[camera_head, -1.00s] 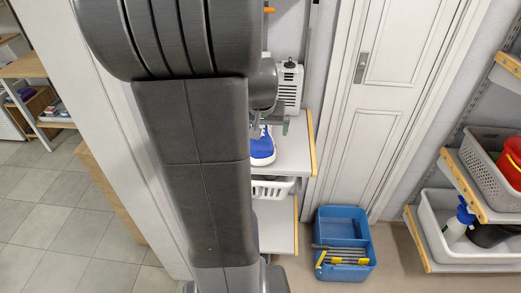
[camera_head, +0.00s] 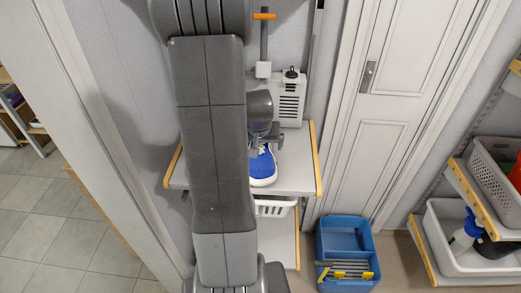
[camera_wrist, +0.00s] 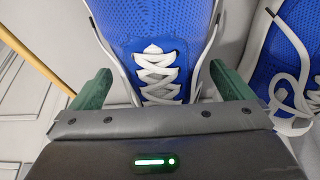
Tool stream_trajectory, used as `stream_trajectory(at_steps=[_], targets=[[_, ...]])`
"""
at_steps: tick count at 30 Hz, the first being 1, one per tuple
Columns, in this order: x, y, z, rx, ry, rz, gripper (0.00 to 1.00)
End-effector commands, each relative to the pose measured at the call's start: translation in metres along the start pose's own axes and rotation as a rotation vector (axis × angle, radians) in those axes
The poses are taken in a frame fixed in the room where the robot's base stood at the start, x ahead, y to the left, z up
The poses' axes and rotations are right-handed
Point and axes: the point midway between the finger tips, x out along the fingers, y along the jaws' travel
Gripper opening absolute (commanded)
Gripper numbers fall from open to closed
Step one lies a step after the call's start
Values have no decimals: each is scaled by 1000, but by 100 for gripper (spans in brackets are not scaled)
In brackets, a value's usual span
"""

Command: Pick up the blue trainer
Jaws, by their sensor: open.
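A blue trainer (camera_head: 263,168) with a white sole and white laces sits on the upper shelf in the head view, partly hidden by my arm. In the wrist view the blue trainer (camera_wrist: 157,40) lies between the two green fingers of my gripper (camera_wrist: 162,86), with its white laces facing the camera. The fingers are apart, one on each side of the shoe; whether they touch it I cannot tell. A second blue shoe (camera_wrist: 290,50) with white laces shows at the right of the wrist view, just outside the right finger.
The shelf (camera_head: 300,175) has yellow edge strips. A white vented box (camera_head: 291,100) stands behind the shoe. A white basket (camera_head: 272,207) is below. A blue toolbox (camera_head: 345,245) is on the floor, and right-hand shelves hold a white tub (camera_head: 465,262).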

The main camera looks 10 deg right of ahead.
Motion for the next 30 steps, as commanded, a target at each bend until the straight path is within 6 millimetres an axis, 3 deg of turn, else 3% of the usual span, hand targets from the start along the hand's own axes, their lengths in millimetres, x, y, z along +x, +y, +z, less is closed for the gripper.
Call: stream_trajectory(at_steps=[7, 17, 24, 30], targets=[[27, -1, 2, 0, -2, -1, 100], [31, -1, 2, 1, 0, -1, 100], [31, -2, 1, 1, 1, -2, 57], [31, -2, 1, 0, 1, -1, 57]])
